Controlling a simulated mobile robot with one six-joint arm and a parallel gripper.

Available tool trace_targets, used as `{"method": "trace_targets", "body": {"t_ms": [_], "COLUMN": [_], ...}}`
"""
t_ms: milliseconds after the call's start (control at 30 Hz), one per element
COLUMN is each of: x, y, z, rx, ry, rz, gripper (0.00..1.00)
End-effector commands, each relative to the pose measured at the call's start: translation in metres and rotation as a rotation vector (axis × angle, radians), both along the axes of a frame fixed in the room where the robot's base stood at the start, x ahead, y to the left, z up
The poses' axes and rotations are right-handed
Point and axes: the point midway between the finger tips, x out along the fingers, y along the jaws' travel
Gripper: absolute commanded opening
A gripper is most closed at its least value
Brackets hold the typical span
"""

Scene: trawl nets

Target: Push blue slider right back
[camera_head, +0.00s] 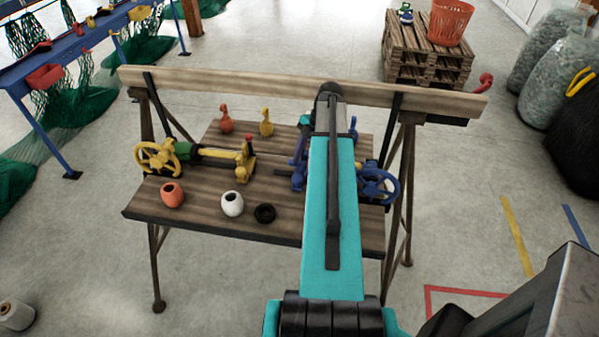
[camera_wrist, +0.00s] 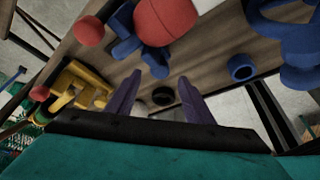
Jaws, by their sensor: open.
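In the head view the blue mechanism stands on the right half of the wooden workbench, with its blue handwheel (camera_head: 380,184) to the right of my teal arm. The blue slider (camera_head: 298,168) shows just left of my arm, partly hidden by it. In the wrist view blue parts that look like the slider (camera_wrist: 124,38) lie close beyond my fingers, with a red ball (camera_wrist: 88,30) beside them. My gripper (camera_wrist: 158,80) is open, its two purple fingers apart with nothing held. I cannot tell whether a finger touches the slider. In the head view my arm hides the gripper.
A yellow mechanism (camera_head: 240,161) with a handwheel stands on the bench's left half. An orange pot (camera_head: 172,194), a white pot (camera_head: 232,203) and a black ring (camera_head: 265,213) lie along the front. Red (camera_head: 226,122) and yellow (camera_head: 267,124) pieces stand behind. A raised plank (camera_head: 200,84) crosses the back.

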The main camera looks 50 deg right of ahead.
Motion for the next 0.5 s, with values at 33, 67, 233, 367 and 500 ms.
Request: {"method": "trace_targets", "body": {"t_ms": [33, 67, 233, 367, 500], "x": [0.0, 0.0, 0.002, 0.003, 0.004], "y": [0.002, 0.003, 0.01, 0.014, 0.017], "z": [-0.004, -0.006, -0.021, -0.032, -0.041], "rx": [0.0, 0.0, 0.0, 0.0, 0.0], "ry": [0.001, 0.0, 0.0, 0.0, 0.001], "rz": [0.0, 0.0, 0.0, 0.0, 0.0], "gripper": [0.47, 0.47, 0.47, 0.47, 0.47]}}
